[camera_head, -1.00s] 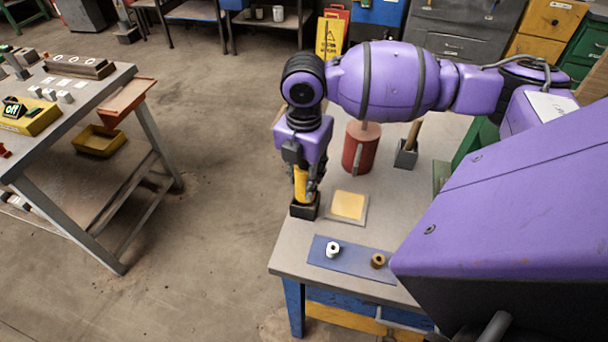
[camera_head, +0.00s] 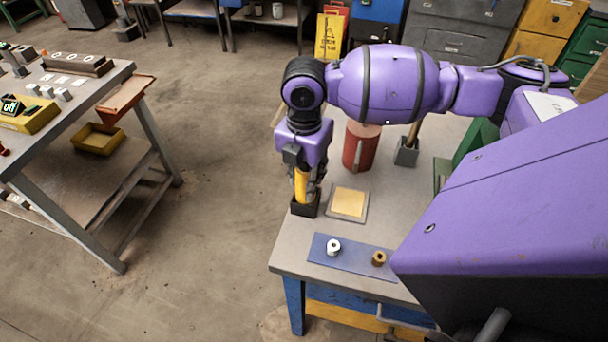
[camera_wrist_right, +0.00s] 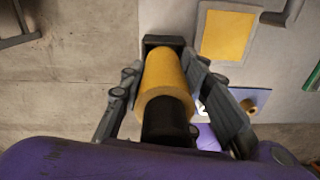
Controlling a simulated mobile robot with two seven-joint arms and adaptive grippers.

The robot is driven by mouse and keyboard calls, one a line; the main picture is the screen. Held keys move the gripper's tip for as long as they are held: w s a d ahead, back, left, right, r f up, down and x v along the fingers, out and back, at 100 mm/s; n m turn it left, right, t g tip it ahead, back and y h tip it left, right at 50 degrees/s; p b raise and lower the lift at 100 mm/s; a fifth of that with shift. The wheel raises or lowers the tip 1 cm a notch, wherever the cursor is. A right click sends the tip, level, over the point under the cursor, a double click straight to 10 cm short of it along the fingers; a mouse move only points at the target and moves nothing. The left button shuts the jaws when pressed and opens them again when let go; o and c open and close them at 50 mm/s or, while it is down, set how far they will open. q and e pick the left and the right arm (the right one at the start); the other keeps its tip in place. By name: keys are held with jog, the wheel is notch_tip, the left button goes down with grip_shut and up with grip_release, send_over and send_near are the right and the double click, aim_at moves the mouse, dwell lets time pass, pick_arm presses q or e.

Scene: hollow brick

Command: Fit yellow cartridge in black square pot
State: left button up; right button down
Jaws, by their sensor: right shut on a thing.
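The yellow cartridge (camera_head: 301,184) stands upright at the table's left edge, its lower end at the black square pot (camera_head: 305,206). In the right wrist view the cartridge (camera_wrist_right: 166,82) points toward the pot (camera_wrist_right: 164,42), which shows only as a dark rim past its far end. My right gripper (camera_head: 308,186) is shut on the cartridge from above, with a finger on each side. How deep the cartridge sits in the pot is hidden. My left gripper is not in view.
A yellow square plate (camera_head: 348,203) lies right of the pot. A blue mat (camera_head: 350,260) with a white spool (camera_head: 333,247) and a brown spool (camera_head: 378,258) is in front. A red can (camera_head: 360,148) and a grey holder (camera_head: 406,152) stand behind. The table's edge is close left.

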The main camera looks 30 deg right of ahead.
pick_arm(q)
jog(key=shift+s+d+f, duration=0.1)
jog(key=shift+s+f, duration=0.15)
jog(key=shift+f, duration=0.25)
pick_arm(e)
jog(key=shift+f, duration=1.05)
pick_arm(q)
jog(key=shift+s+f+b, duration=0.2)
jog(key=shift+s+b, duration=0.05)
jog(key=shift+b, duration=0.15)
pick_arm(e)
jog(key=shift+f, duration=0.6)
jog(key=c, duration=1.2)
grip_release()
notch_tip(320, 180, up, 12)
jog(key=shift+r, duration=0.1)
